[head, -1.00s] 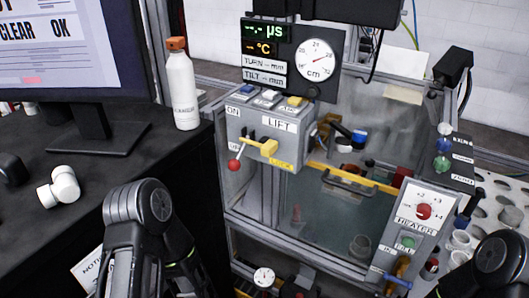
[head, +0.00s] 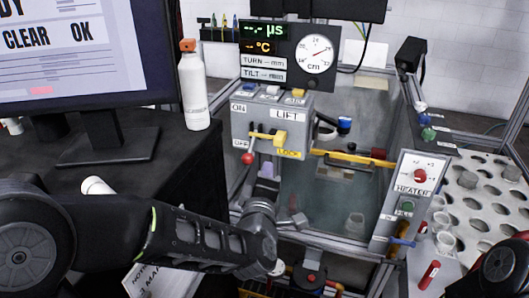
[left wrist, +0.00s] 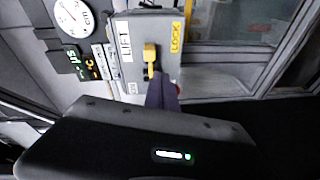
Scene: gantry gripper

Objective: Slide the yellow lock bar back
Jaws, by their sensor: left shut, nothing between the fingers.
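The yellow lock bar (head: 279,137) sticks out from the front of the grey LIFT box (head: 242,128), above the yellow LOCK label (head: 289,154). It also shows in the left wrist view (left wrist: 150,58), pointing toward my gripper. My left gripper (head: 266,170) is shut and empty, below the bar and in front of the box. In the left wrist view its dark fingers (left wrist: 157,90) end close to the bar's end. I cannot tell whether they touch. My right gripper is out of view.
A lever with a red ball (head: 248,158) hangs left of the bar. A yellow rail (head: 350,158) runs right from the box to the HEATER panel (head: 412,190). A white bottle (head: 194,90) stands on the black desk at left.

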